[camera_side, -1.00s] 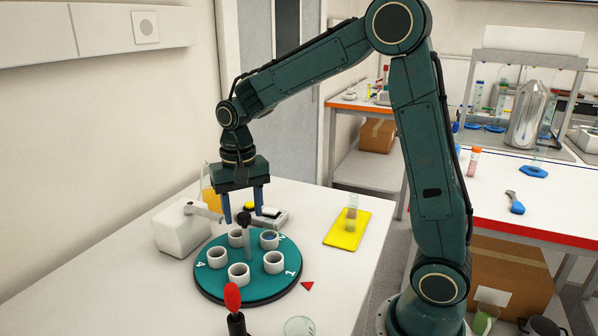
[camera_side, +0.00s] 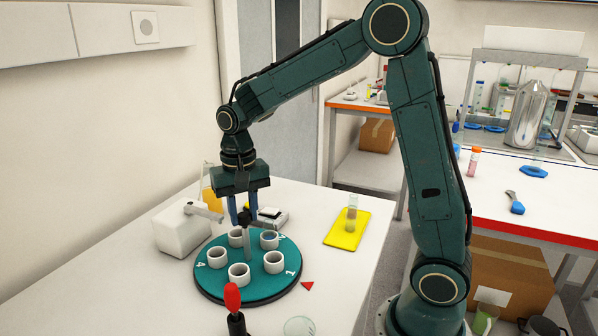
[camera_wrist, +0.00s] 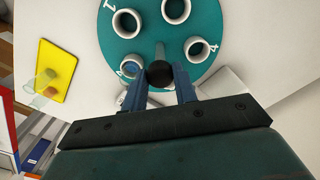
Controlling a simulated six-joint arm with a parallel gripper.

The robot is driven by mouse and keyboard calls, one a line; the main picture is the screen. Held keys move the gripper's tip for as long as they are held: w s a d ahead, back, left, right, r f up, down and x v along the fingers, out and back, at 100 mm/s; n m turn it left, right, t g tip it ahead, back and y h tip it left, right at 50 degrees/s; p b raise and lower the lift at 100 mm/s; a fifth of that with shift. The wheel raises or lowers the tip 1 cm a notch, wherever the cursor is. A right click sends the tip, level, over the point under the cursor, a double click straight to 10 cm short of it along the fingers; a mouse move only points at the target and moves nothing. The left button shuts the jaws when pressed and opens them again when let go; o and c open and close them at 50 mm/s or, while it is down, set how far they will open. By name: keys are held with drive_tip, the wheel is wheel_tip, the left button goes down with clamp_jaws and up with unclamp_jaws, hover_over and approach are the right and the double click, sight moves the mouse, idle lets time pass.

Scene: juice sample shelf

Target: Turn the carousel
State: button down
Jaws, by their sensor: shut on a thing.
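The round teal carousel (camera_side: 262,288) stands on the white table in the side view. It bears several white cup holders and painted numbers; 4 shows at its left and 1 at its right front. Its centre post has a dark round knob (camera_wrist: 159,73) on top. My gripper (camera_side: 243,220) points down over the centre with its blue fingers shut on the knob. In the wrist view the fingers (camera_wrist: 160,80) lie on either side of it. A red triangle (camera_side: 307,286) lies on the table beside the right front rim. The rear holder is partly hidden by the post.
A white device (camera_side: 181,232) with an arm reaching toward the carousel stands at its left rear. A yellow tray (camera_side: 346,229) with a vial lies at the right. A red-topped object (camera_side: 232,297) and a clear dish (camera_side: 299,327) are in front.

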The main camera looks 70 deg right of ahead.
drive_tip(key=shift+n, duration=2.6)
drive_tip(key=shift+r+n, duration=0.1)
drive_tip(key=shift+n, duration=5.2)
drive_tip(key=shift+w+n, duration=0.1)
drive_tip(key=shift+n, duration=2.7)
drive_tip(key=c, duration=1.1)
unclamp_jaws()
